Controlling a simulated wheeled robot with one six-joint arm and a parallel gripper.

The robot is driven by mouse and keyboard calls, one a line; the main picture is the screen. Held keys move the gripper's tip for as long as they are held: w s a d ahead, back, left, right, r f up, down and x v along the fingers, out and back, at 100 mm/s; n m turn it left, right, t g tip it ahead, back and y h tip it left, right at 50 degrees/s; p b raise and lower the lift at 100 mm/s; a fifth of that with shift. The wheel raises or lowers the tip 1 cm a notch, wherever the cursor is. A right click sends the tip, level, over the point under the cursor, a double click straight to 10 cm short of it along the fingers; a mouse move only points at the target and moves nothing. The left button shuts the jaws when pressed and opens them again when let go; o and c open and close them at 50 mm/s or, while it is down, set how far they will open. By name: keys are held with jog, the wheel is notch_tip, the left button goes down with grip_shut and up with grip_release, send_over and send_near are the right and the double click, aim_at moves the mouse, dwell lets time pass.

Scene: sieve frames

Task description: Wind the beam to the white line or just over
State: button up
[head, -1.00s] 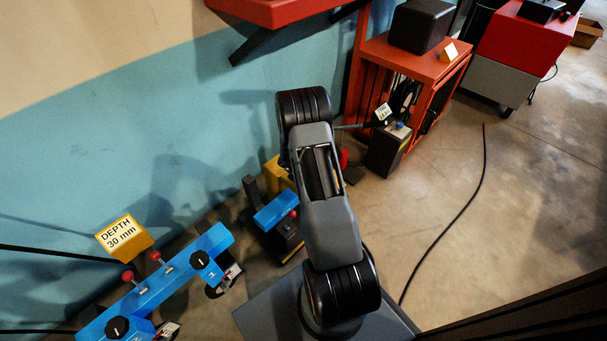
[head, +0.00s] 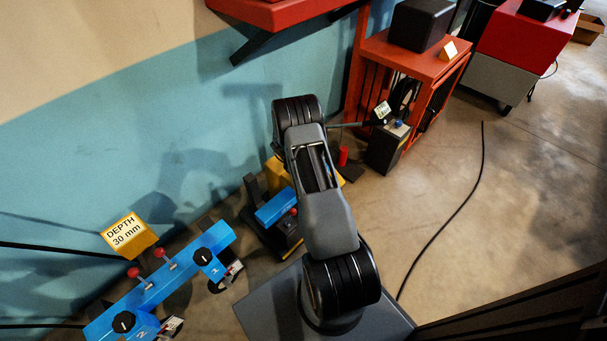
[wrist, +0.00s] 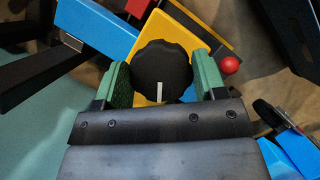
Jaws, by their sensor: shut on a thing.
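In the wrist view a black round knob (wrist: 162,62) with a white mark on its near side sits over a yellow plate (wrist: 187,27). My gripper (wrist: 162,78) has its green-padded fingers closed on both sides of this knob. In the head view my arm hides the gripper and the knob. A long blue beam (head: 178,272) with two black dials and two red-tipped pins lies at the lower left. A shorter blue block (head: 276,207) on a black base stands beside my arm. I cannot make out a white line on either blue piece.
A yellow sign (head: 129,235) reading "DEPTH 30 mm" is by the wall. A red ball (wrist: 229,65) sits close right of the gripper. A dark box (head: 388,147) and an orange bench (head: 440,62) stand beyond my arm. A black cable (head: 462,207) crosses the open floor.

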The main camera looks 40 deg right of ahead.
jog(key=shift+d+r+m+g+y, duration=0.15)
jog(key=shift+m+g+y, duration=0.15)
jog(key=shift+m, duration=0.8)
jog(key=o, duration=0.7)
jog(key=shift+s, duration=0.1)
jog(key=shift+o, duration=1.1)
jog(key=p+v, duration=0.3)
jog(key=v, duration=1)
jog(key=shift+w+r+p, duration=0.25)
jog(key=shift+w+p, duration=0.05)
jog(key=shift+p, duration=0.05)
